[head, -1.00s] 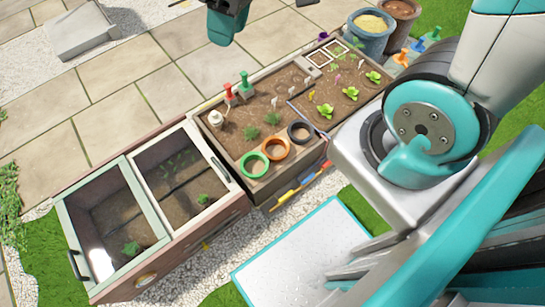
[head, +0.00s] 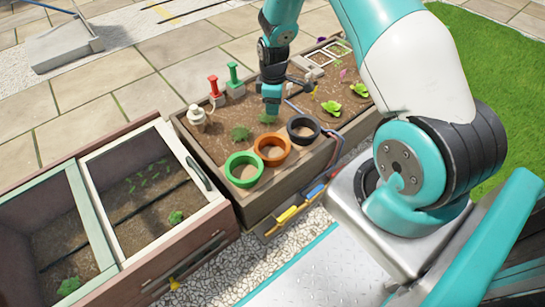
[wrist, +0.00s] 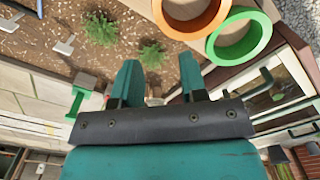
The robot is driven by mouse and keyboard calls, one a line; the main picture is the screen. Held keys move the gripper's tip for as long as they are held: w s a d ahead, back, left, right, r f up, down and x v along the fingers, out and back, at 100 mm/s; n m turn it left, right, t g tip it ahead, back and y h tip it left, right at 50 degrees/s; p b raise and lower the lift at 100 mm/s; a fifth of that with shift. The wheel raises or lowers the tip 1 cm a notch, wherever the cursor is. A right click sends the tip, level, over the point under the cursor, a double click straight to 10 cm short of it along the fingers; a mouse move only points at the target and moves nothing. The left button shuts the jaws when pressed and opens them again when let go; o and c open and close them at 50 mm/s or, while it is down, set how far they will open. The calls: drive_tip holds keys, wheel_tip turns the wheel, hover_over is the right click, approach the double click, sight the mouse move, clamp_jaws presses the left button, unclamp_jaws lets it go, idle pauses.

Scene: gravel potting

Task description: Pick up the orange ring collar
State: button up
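Red (head: 215,92) and green (head: 234,80) handled tools and a cream bottle (head: 199,117) stand along the bed's back left. Small plants (head: 241,132) grow near the rings. A cold frame (head: 140,180) adjoins on the left. Tools hang on the bed's front.

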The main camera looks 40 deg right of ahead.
sight(273, 135)
wheel_tip(273, 135, down, 11)
drive_tip(key=b, duration=0.5)
drive_tip(key=shift+f, duration=0.2)
wheel_tip(273, 135, down, 5)
drive_tip(key=b, duration=0.4)
drive_tip(key=shift+s+f, duration=0.1)
clamp_jaws()
